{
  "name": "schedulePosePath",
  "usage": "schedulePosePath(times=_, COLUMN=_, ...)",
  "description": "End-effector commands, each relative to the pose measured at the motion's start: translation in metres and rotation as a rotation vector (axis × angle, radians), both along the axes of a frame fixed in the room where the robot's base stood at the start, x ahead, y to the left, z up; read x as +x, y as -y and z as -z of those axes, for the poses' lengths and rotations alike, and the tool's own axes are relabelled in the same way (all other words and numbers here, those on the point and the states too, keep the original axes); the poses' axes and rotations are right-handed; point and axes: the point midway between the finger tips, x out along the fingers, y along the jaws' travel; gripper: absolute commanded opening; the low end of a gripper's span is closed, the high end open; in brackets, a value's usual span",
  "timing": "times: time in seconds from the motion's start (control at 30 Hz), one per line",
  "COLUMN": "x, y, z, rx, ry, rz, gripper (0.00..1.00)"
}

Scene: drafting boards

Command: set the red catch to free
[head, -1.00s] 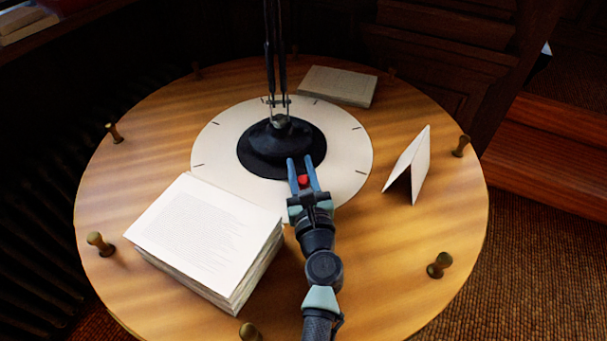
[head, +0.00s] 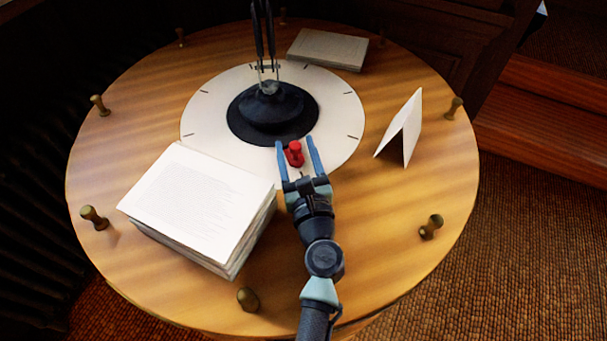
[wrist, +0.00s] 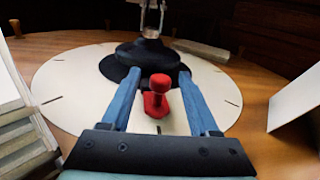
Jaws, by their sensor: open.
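The red catch (head: 294,154) is a small red knob on a short stem and base. It stands on the pale disc (head: 205,105), in front of the black lamp base (head: 255,130). My gripper (head: 297,147) is open, with one blue finger on each side of the catch. In the wrist view the catch (wrist: 158,97) shows between the two fingers (wrist: 160,98), with a gap to each of them. The knob stands upright in that view. I see no marking that tells which position is free.
A thick stack of paper (head: 195,205) lies left of my arm. A folded white card (head: 403,130) stands to the right. A book (head: 328,48) lies at the back. Several brass pegs (head: 431,227) stand around the rim of the round wooden table (head: 380,250). A lamp arm rises behind the catch.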

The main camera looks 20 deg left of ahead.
Motion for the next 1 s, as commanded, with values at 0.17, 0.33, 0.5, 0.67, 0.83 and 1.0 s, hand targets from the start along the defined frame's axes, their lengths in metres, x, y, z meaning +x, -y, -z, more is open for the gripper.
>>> schedulePosePath(times=0.17, x=-0.032, y=0.022, z=0.001, rx=0.000, ry=-0.002, rz=0.002, gripper=0.61)
schedulePosePath(times=0.33, x=-0.055, y=0.037, z=0.001, rx=0.000, ry=-0.001, rz=0.001, gripper=0.61)
schedulePosePath(times=0.5, x=-0.067, y=0.045, z=0.000, rx=0.000, ry=0.000, rz=0.000, gripper=0.61)
schedulePosePath(times=0.67, x=-0.070, y=0.047, z=0.000, rx=-0.001, ry=0.001, rz=0.000, gripper=0.61)
schedulePosePath(times=0.83, x=-0.070, y=0.047, z=0.000, rx=-0.001, ry=0.001, rz=-0.001, gripper=0.61)
schedulePosePath(times=1.0, x=-0.070, y=0.047, z=0.000, rx=-0.001, ry=0.001, rz=-0.001, gripper=0.61)
